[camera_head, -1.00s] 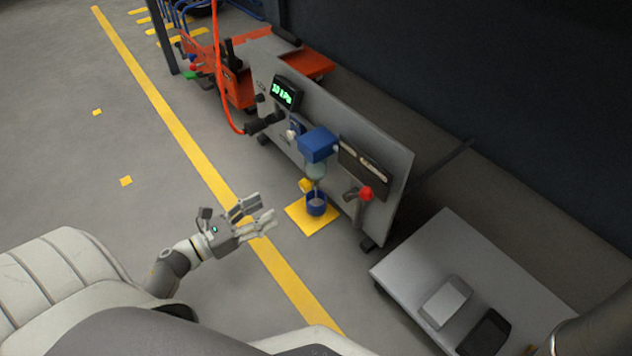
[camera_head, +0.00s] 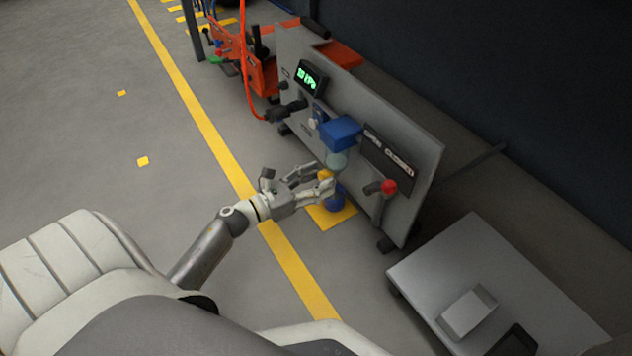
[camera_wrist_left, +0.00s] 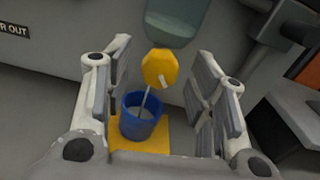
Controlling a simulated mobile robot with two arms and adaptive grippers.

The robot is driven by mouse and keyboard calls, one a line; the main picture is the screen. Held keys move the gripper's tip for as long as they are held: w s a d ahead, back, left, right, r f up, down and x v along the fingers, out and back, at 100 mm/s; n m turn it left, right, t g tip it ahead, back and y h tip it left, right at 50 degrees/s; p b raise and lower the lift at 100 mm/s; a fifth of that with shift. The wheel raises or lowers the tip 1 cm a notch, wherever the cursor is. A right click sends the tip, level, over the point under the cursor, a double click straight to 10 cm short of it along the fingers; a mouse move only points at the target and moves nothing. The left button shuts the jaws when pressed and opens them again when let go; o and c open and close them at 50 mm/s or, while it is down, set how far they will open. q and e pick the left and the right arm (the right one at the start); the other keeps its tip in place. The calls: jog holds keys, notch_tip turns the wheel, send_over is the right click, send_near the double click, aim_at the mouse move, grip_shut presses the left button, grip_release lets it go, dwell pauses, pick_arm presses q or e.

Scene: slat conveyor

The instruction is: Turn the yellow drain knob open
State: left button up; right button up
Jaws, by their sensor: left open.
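The yellow drain knob (camera_head: 325,175) sits under the clear bowl (camera_head: 337,161) of the blue filter unit (camera_head: 341,132) on the grey panel. In the left wrist view the knob (camera_wrist_left: 159,68) shows between the fingers, with a white mark on its face. My left gripper (camera_head: 326,180) is open, its fingers on either side of the knob; I cannot tell whether they touch it. A blue cup (camera_wrist_left: 142,116) stands below the knob, with a thin pale tube reaching down into it. My right gripper is not in view.
A red-knobbed lever (camera_head: 389,187) juts from the grey panel (camera_head: 422,165) right of the filter. A grey low table (camera_head: 470,250) stands at lower right. A yellow floor mat (camera_head: 327,216) lies under the cup.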

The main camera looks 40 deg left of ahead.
pick_arm(q)
jog(key=c, duration=1)
jog(key=n+p, duration=0.3)
jog(key=n, duration=0.1)
jog(key=shift+r, duration=0.2)
jog(key=n+p, duration=0.2)
jog(key=n, duration=0.1)
jog(key=shift+p, duration=0.3)
jog(key=shift+a+f+n+p, duration=0.15)
jog(key=shift+n+p, duration=0.55)
jog(key=shift+n, duration=1)
